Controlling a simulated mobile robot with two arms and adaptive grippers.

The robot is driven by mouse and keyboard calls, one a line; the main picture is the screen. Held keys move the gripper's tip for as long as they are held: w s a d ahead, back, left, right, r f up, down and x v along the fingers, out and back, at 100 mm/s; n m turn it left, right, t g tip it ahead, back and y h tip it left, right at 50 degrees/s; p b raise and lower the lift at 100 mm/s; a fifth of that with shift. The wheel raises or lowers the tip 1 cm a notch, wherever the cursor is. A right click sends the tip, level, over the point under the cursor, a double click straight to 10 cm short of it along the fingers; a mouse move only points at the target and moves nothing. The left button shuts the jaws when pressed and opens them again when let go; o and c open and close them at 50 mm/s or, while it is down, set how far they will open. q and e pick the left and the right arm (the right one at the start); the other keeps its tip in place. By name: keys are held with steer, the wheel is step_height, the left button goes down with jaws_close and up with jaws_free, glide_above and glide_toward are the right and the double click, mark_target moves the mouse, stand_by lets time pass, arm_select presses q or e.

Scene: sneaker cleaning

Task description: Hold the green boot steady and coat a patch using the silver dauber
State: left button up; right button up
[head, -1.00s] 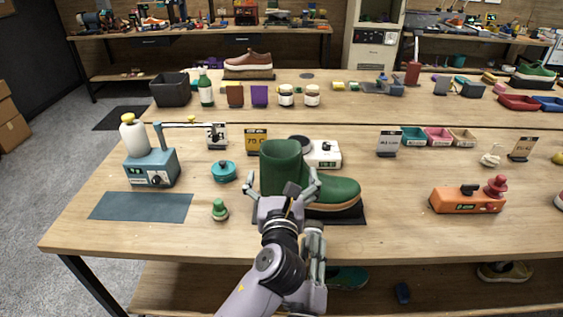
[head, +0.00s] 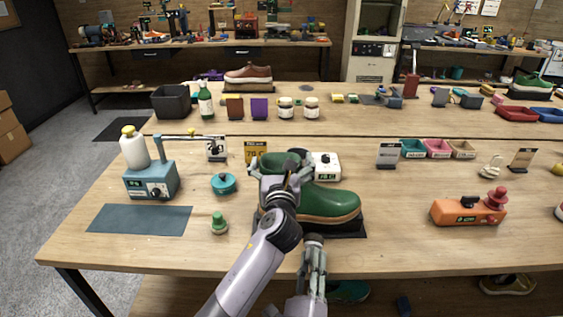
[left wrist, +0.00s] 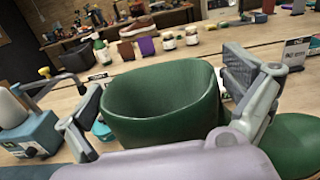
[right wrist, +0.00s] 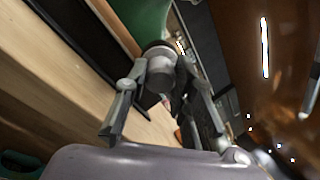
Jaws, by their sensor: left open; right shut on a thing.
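The green boot (head: 328,203) stands upright on a dark mat (head: 352,231), toe to the right. My left gripper (head: 281,168) is over its shaft. In the left wrist view the open fingers stand on either side of the boot's shaft (left wrist: 165,105), the right one close to it; contact is unclear. My right gripper (head: 314,245) is low, in front of the boot near the table's front edge. In the right wrist view it is shut on a grey metallic piece, seemingly the silver dauber (right wrist: 160,68), its round end close to the green boot (right wrist: 142,18).
A green-knobbed piece (head: 219,224) and a teal round tin (head: 223,183) stand left of the boot. A white box (head: 326,166) is close behind it. An orange device (head: 467,209) stands at right. The table between boot and orange device is clear.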

arm_select(q)
steer(key=shift+c, duration=0.4)
steer(key=c, duration=1.2)
steer(key=shift+o, duration=0.2)
